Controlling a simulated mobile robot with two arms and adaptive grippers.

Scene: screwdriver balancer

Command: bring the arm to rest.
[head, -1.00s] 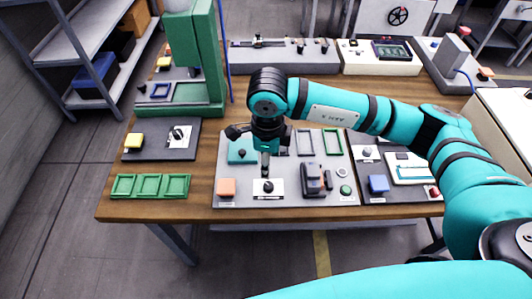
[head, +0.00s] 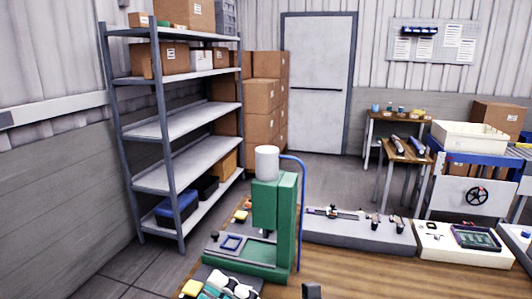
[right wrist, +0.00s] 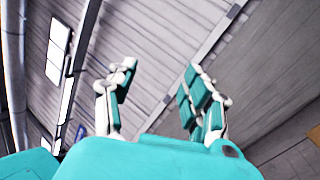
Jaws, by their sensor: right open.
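My right gripper (right wrist: 160,75) shows in the right wrist view, its two teal and white fingers well apart with nothing between them. Beyond them is only corrugated wall or ceiling, so it is away from the table. A small dark piece at the bottom middle is also unclear.
The wooden workbench (head: 345,283) shows at the bottom, with a green press (head: 272,220) and a long grey fixture (head: 360,236). A shelf rack (head: 180,145) stands at the left, cardboard boxes (head: 265,110) behind it. Floor before the door (head: 317,80) is clear.

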